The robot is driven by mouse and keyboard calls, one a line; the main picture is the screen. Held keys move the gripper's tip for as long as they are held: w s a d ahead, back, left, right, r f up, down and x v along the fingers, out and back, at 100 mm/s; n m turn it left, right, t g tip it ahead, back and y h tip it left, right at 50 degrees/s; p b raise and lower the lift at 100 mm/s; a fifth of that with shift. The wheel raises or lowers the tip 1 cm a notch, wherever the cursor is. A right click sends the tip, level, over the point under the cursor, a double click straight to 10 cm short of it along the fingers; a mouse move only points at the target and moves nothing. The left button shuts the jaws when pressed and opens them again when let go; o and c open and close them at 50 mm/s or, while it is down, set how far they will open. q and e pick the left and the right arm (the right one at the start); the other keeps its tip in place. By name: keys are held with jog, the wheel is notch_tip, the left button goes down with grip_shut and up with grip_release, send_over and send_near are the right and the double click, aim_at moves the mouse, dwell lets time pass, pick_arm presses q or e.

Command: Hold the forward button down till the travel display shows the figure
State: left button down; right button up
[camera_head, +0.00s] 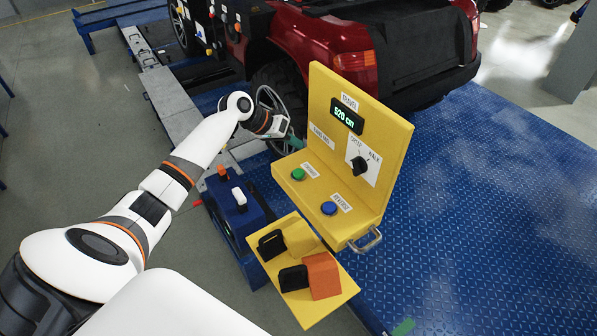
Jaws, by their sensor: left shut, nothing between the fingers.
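The yellow control box (392,150) stands open with its panel upright. The travel display (347,115) on the panel is lit green and appears to read 520 cm. A white label plate (321,136) below it is too small to read surely. The green button (298,174), next to a label that looks like FORWARD, is on the lower face. The blue button (329,208) is by the REVERSE label. My left gripper (295,141) is shut and empty, just beyond the panel's left edge, above and apart from the green button. My right gripper is out of view.
A black selector knob (359,165) sits by the CREEP and WALK marks. A yellow shelf (326,309) in front holds black blocks and an orange block (322,276). A blue box (232,213) with a white switch stands left. The red vehicle (315,40) is behind.

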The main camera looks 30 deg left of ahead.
pick_arm(q)
jog(key=shift+w+a+r, duration=0.1)
jog(key=shift+w+r, duration=0.05)
jog(key=shift+r, duration=0.1)
jog(key=shift+a+f, duration=0.1)
jog(key=shift+f, duration=0.1)
jog(key=b, duration=0.7)
send_over(294, 172)
notch_tip(294, 172, down, 7)
jog(key=shift+r, duration=0.1)
jog(key=shift+f, duration=0.9)
